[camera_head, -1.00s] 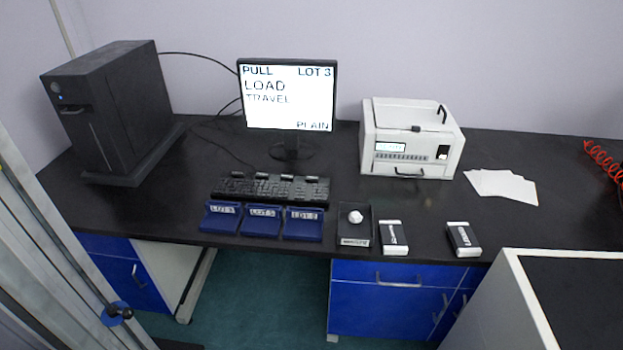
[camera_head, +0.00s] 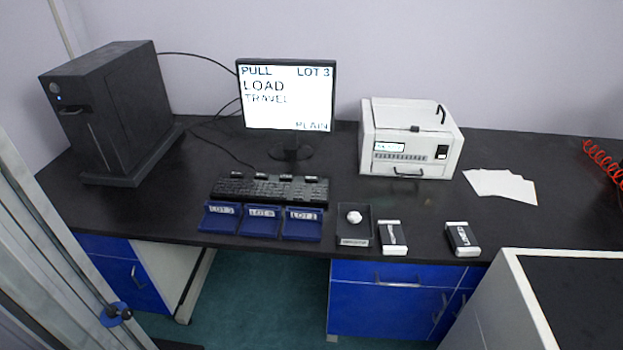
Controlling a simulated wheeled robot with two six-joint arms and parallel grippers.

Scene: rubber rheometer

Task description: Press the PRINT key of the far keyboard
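A black keyboard (camera_head: 270,189) lies on the dark bench in front of the monitor. Several labelled keys stand up along its back edge, but their lettering is too small to read, so I cannot tell which one is PRINT. The monitor (camera_head: 287,96) shows PULL, LOT 3, LOAD, TRAVEL and PLAIN. Neither of my grippers is in this view, and nothing touches the keyboard.
Blue lot trays (camera_head: 261,221) stand before the keyboard, beside a black tray (camera_head: 353,226) with a white piece. Two small boxes (camera_head: 393,238) lie at the front edge. A white machine (camera_head: 411,139), paper sheets (camera_head: 500,186) and a black tower (camera_head: 112,115) stand farther out.

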